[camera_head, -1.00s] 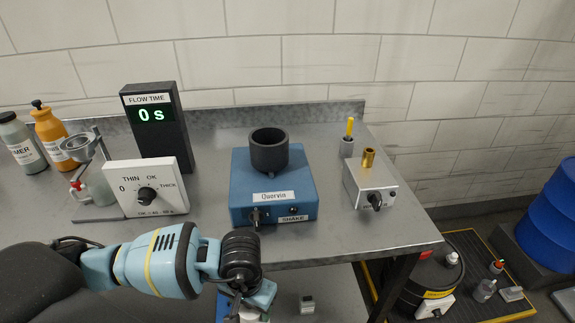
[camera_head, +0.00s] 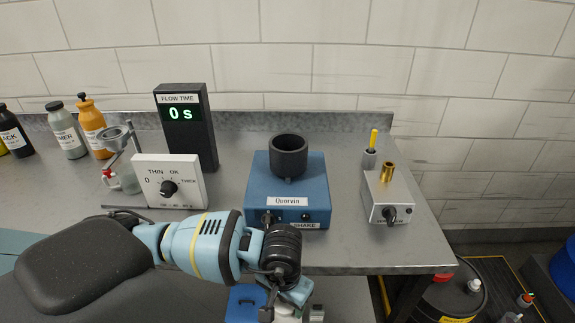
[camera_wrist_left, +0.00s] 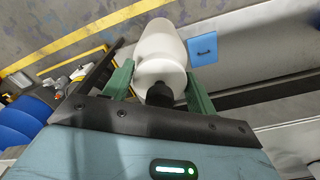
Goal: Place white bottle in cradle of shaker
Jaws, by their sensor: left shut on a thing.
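The shaker (camera_head: 260,185) is a blue box with a SHAKE label on the bench. Its cradle, a dark open cup (camera_head: 289,157), stands upright on top and looks empty. In the left wrist view, my left gripper (camera_wrist_left: 160,78) has its green fingers shut on the white bottle (camera_wrist_left: 160,48), which has a black cap facing the wrist. In the head view, my left forearm reaches along the bench's front edge, and the gripper is low, in front of and below the shaker. The bottle is mostly hidden there by the wrist. My right gripper is not in view.
A dial box (camera_head: 170,183) and a black FLOW TIME display (camera_head: 187,130) stand left of the shaker. A grey metal box (camera_head: 388,190) with a brass fitting stands to its right. Several bottles stand at far left. The bench (camera_head: 350,245) is clear in front right.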

